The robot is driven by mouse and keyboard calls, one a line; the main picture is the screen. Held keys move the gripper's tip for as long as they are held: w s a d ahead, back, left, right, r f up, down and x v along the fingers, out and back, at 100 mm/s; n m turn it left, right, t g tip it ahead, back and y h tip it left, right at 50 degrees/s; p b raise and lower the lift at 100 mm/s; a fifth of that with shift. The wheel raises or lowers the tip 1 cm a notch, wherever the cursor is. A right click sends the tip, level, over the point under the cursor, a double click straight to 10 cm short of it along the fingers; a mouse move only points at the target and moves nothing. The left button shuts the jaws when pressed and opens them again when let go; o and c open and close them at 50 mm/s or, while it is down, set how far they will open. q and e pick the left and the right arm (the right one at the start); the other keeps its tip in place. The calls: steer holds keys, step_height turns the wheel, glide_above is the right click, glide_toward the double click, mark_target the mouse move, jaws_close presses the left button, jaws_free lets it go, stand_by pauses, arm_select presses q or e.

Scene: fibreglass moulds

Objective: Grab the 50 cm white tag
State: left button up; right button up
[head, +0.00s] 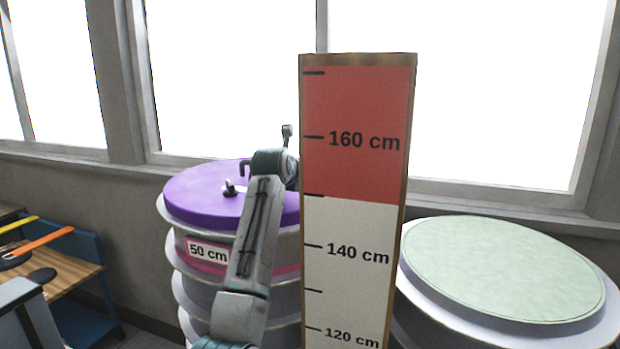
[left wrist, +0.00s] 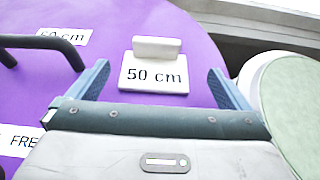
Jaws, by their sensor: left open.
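The white tag (left wrist: 153,76) reads "50 cm" and has a raised white tab (left wrist: 157,47) at its far edge. It lies on the purple lid (left wrist: 200,42) in the left wrist view. My left gripper (left wrist: 160,84) is open, with one blue-grey finger to each side of the tag; I see no contact. In the head view, my left arm reaches up over the purple lid (head: 200,206), and its fingers are hidden behind the measuring board (head: 346,230). The tag cannot be made out there. My right gripper is not in view.
Another flat "50 cm" label (left wrist: 62,36) lies beside a black handle (left wrist: 66,50) on the lid. A "FREE" label (left wrist: 20,138) lies nearer. A pale green round top (head: 505,268) stands right of the board. A bench (head: 72,274) with tools stands left.

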arm_select(q)
steer(key=x, duration=0.2)
steer(key=shift+w+a, duration=0.15)
steer(key=shift+w, duration=0.2)
steer(key=shift+w+f, duration=0.1)
steer(key=shift+w, duration=0.2)
steer(key=shift+w+f, duration=0.2)
steer(key=shift+w, duration=0.25)
steer(key=shift+d, duration=0.25)
steer(key=shift+s+a, duration=0.1)
steer(key=c, duration=0.8)
steer(key=shift+c, duration=1.1)
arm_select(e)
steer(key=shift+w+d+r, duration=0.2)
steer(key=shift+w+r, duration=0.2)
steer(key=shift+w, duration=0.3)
